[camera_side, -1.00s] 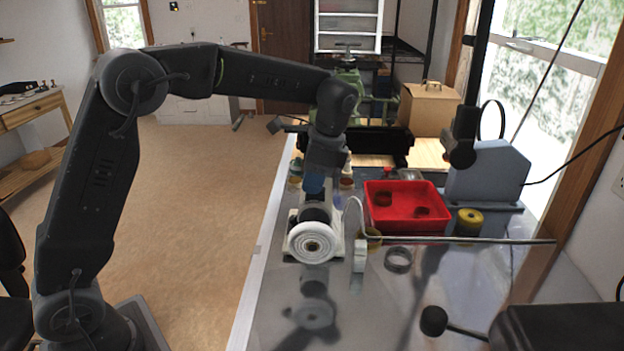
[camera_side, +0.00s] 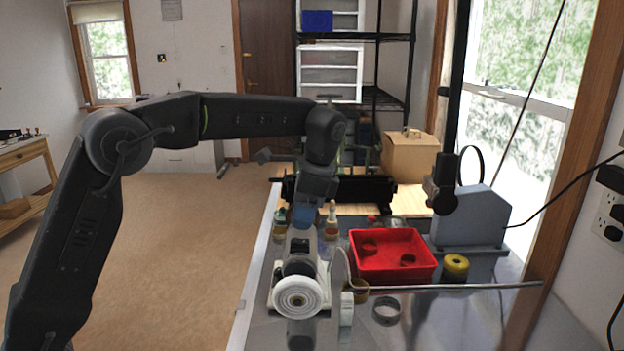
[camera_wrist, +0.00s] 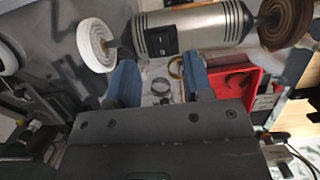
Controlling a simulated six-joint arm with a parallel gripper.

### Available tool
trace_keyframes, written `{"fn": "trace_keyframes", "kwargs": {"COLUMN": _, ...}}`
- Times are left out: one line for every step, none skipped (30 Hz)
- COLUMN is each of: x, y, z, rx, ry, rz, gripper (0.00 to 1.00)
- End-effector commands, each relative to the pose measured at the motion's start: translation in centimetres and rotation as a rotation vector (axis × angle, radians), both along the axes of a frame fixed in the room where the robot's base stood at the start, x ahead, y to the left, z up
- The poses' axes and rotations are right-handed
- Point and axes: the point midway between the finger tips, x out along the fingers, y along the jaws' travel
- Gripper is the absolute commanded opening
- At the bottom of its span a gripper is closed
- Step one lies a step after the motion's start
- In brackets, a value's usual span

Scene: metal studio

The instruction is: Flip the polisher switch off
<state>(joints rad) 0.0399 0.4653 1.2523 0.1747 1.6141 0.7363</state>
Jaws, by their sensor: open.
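The polisher is a silver-grey motor body (camera_wrist: 197,27) with a white wheel (camera_wrist: 96,45) on its left and a brown wheel (camera_wrist: 285,22) on its right in the wrist view. Its black rocker switch (camera_wrist: 161,39) faces the wrist camera, but which way it is set is too small to tell. In the side view the polisher shows end-on, with its white wheel (camera_side: 297,298) nearest. My gripper (camera_wrist: 158,66) is open and empty, its two blue fingers apart below the switch in the picture. In the side view my gripper (camera_side: 304,217) is above the polisher body, apparently without touching it.
A red tray (camera_side: 392,274) with round pieces in it lies right of the polisher. A yellow roll (camera_side: 455,266), a metal ring (camera_side: 387,311) and a long rod (camera_side: 450,287) are close by. Small bottles (camera_side: 331,218) stand behind. A grey machine (camera_side: 470,215) stands further right.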

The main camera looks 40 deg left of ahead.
Motion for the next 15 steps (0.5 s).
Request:
{"fn": "trace_keyframes", "kwargs": {"x": 0.3, "y": -0.3, "z": 1.2, "rx": 0.000, "ry": -0.004, "rz": -0.001, "gripper": 0.47}}
{"fn": "trace_keyframes", "kwargs": {"x": 0.4, "y": -0.4, "z": 1.8, "rx": 0.000, "ry": -0.004, "rz": -0.001, "gripper": 0.47}}
{"fn": "trace_keyframes", "kwargs": {"x": 0.6, "y": -0.5, "z": 2.6, "rx": 0.000, "ry": -0.004, "rz": -0.001, "gripper": 0.47}}
{"fn": "trace_keyframes", "kwargs": {"x": 0.7, "y": -0.6, "z": 3.2, "rx": 0.000, "ry": -0.003, "rz": -0.001, "gripper": 0.47}}
{"fn": "trace_keyframes", "kwargs": {"x": 0.7, "y": -0.7, "z": 3.7, "rx": -0.001, "ry": -0.003, "rz": -0.001, "gripper": 0.47}}
{"fn": "trace_keyframes", "kwargs": {"x": 0.9, "y": -0.8, "z": 4.4, "rx": 0.000, "ry": -0.003, "rz": -0.001, "gripper": 0.47}}
{"fn": "trace_keyframes", "kwargs": {"x": 1.0, "y": -0.9, "z": 4.8, "rx": 0.000, "ry": -0.001, "rz": 0.000, "gripper": 0.47}}
{"fn": "trace_keyframes", "kwargs": {"x": 1.1, "y": -1.0, "z": 5.3, "rx": 0.000, "ry": -0.003, "rz": -0.001, "gripper": 0.47}}
{"fn": "trace_keyframes", "kwargs": {"x": 1.2, "y": -1.1, "z": 5.9, "rx": 0.000, "ry": -0.003, "rz": -0.001, "gripper": 0.47}}
{"fn": "trace_keyframes", "kwargs": {"x": 1.2, "y": -1.2, "z": 6.4, "rx": -0.001, "ry": -0.002, "rz": -0.001, "gripper": 0.47}}
{"fn": "trace_keyframes", "kwargs": {"x": 1.3, "y": -1.3, "z": 6.7, "rx": 0.000, "ry": -0.001, "rz": -0.001, "gripper": 0.47}}
{"fn": "trace_keyframes", "kwargs": {"x": 1.4, "y": -1.4, "z": 7.0, "rx": 0.000, "ry": 0.000, "rz": -0.002, "gripper": 0.47}}
{"fn": "trace_keyframes", "kwargs": {"x": 1.5, "y": -1.4, "z": 7.3, "rx": 0.000, "ry": -0.001, "rz": -0.002, "gripper": 0.47}}
{"fn": "trace_keyframes", "kwargs": {"x": 1.5, "y": -1.5, "z": 7.6, "rx": 0.000, "ry": 0.000, "rz": -0.002, "gripper": 0.47}}
{"fn": "trace_keyframes", "kwargs": {"x": 1.5, "y": -1.5, "z": 7.9, "rx": 0.001, "ry": -0.001, "rz": -0.001, "gripper": 0.47}}
